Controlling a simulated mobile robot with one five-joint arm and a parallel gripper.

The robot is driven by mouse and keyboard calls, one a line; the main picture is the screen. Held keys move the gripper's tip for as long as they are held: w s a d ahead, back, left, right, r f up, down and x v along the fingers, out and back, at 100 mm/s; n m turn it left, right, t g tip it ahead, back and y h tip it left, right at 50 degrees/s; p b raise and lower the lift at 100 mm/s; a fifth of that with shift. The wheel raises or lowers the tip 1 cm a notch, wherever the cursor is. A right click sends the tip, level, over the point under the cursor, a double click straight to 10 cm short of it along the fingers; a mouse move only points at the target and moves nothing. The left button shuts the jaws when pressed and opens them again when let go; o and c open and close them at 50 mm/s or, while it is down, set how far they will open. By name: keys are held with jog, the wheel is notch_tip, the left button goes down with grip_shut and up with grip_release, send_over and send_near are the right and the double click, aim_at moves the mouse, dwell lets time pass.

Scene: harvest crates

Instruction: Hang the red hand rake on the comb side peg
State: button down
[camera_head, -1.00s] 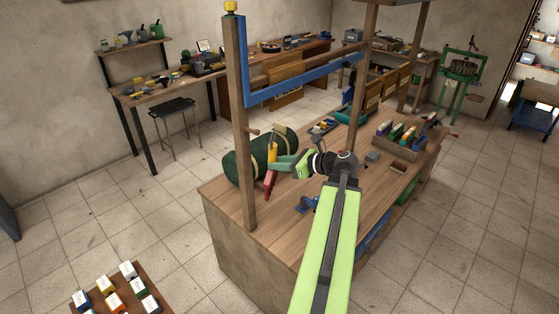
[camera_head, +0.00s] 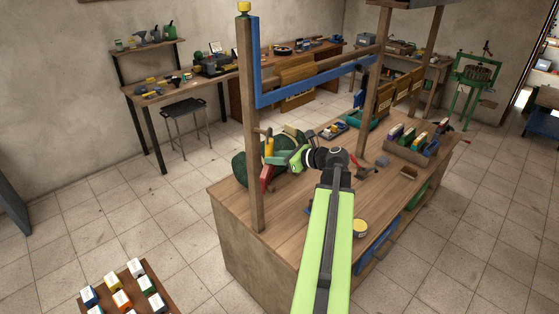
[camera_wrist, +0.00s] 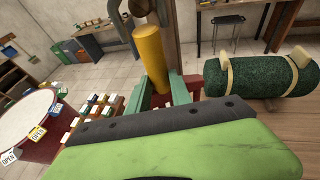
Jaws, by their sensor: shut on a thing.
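The hand rake's yellow handle (camera_head: 269,148) stands roughly upright, with a red part (camera_head: 265,179) below it, close beside the wooden post (camera_head: 256,190). My gripper (camera_head: 283,160) is shut on the rake. In the wrist view the yellow handle (camera_wrist: 152,58) rises between my green fingers (camera_wrist: 160,98), and the post (camera_wrist: 168,28) stands just behind it. A short wooden peg (camera_head: 265,131) sticks out from the post near the handle's top. I cannot tell whether handle and peg touch. My fingers hide part of the rake.
A dark green strapped roll (camera_wrist: 258,76) lies on the workbench (camera_head: 300,222) beside the post. A blue rail (camera_head: 310,83) crosses above. The bench's front middle is mostly clear.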

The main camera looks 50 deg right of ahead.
jog(key=shift+w+d, duration=0.1)
jog(key=shift+w, duration=0.85)
jog(key=shift+w+f+b, duration=0.65)
jog(key=shift+w, duration=0.15)
jog(key=c, duration=1.1)
grip_release()
jog(key=p+v, duration=0.6)
jog(key=v, duration=1.1)
jog(key=shift+s, duration=0.25)
